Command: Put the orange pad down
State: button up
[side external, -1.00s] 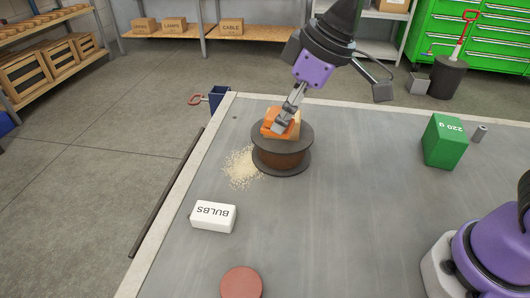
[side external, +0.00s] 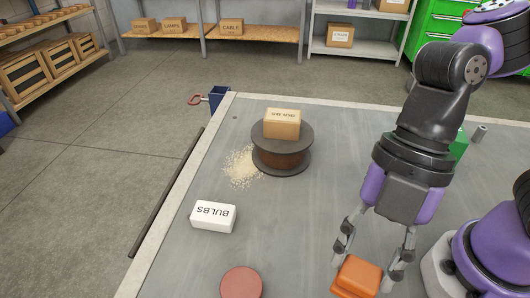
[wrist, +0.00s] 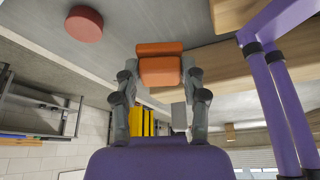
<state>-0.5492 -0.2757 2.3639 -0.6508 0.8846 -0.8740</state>
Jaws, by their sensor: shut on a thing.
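The orange pad (side external: 358,277) is a thick, soft-edged block at the bottom of the side view, right of the red disc. My gripper (side external: 366,270) points down, with one finger on either side of the pad, and is shut on it. In the wrist view the pad (wrist: 159,69) sits between the fingertips of my gripper (wrist: 160,78). I cannot tell whether the pad's underside touches the grey table (side external: 290,225) or hangs above it.
A spool (side external: 282,160) bears a tan box (side external: 282,124), with spilled grains (side external: 243,167) beside it. A white BULBS box (side external: 213,216) and a red disc (side external: 241,283) lie on the left of the table. A green box (side external: 460,143) is partly hidden behind my arm. The middle table is clear.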

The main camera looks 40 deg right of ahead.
jog(key=w+d+f, duration=0.1)
jog(key=w+f, duration=0.1)
jog(key=w, duration=0.1)
jog(key=w+d+f, duration=0.2)
jog(key=w+f, duration=0.1)
jog(key=w, duration=0.1)
jog(key=w+d+f, duration=0.2)
jog(key=w, duration=0.1)
jog(key=shift+w+f, duration=0.2)
jog(key=shift+f, duration=0.2)
jog(key=shift+w+f, duration=0.1)
jog(key=shift+f, duration=1.95)
jog(key=shift+f, duration=0.1)
jog(key=o, duration=1)
jog(key=shift+o, duration=0.2)
jog(key=v, duration=1.2)
jog(key=s+d+r+m+t+h, duration=0.1)
jog(key=d+m, duration=0.4)
jog(key=m, duration=0.6)
jog(key=s+d+r+m+t+h, duration=0.2)
jog(key=m+t, duration=0.4)
jog(key=m, duration=0.5)
notch_tip(320, 180, up, 2)
jog(key=d+h, duration=0.1)
jog(key=d, duration=0.1)
jog(key=shift+d+m, duration=0.3)
jog(key=shift+d, duration=0.05)
